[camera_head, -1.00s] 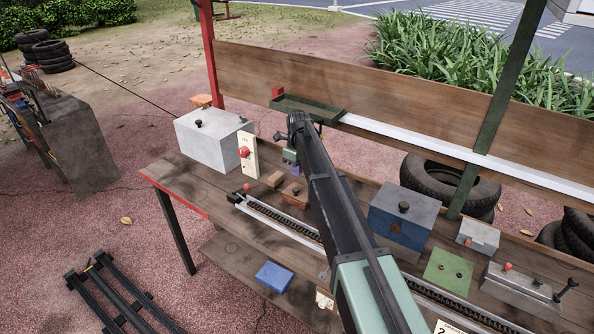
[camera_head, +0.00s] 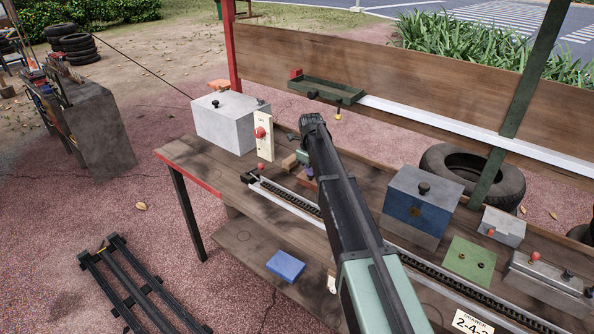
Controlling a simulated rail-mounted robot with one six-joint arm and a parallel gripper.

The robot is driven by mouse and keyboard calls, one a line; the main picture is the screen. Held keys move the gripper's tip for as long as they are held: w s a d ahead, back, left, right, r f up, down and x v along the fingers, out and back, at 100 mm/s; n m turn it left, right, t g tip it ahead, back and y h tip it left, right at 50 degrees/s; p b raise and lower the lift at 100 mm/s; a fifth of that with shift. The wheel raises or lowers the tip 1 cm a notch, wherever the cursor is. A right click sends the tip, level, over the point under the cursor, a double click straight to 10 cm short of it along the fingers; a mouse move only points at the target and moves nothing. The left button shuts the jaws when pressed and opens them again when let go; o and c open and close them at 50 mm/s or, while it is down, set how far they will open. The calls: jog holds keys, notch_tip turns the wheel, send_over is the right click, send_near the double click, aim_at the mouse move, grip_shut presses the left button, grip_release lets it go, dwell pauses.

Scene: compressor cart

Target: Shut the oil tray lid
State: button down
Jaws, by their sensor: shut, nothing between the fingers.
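A shallow green open tray (camera_head: 326,91) hangs at the back board, with a red block (camera_head: 296,74) at its left end. It may be the oil tray; I cannot make out a lid for certain. My arm reaches up the middle of the view, and its dark end is in front of and below this tray. My gripper (camera_head: 308,172) shows only as a small teal and purple part left of the arm, low over the bench. It is shut and empty, apart from the tray; its fingertips are mostly hidden.
On the bench (camera_head: 195,158) stand a grey box (camera_head: 225,121), a white panel with a red knob (camera_head: 264,137), a blue-grey box (camera_head: 421,200) and a green plate (camera_head: 470,261). A toothed rail (camera_head: 290,197) runs along it. A blue block (camera_head: 286,266) lies on the lower shelf.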

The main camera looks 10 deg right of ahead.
jog(key=shift+s+a+f, duration=0.15)
jog(key=shift+s, duration=0.1)
notch_tip(320, 180, up, 14)
jog(key=r+p, duration=0.1)
jog(key=p, duration=1.4)
jog(key=s+a+n, duration=0.1)
jog(key=s+n, duration=1.3)
jog(key=s, duration=0.4)
jog(key=s+a+n, duration=0.2)
jog(key=s+n, duration=1.1)
jog(key=s, duration=0.5)
jog(key=shift+a+f+n, duration=0.25)
jog(key=shift+f+n, duration=0.15)
jog(key=shift+w, duration=0.1)
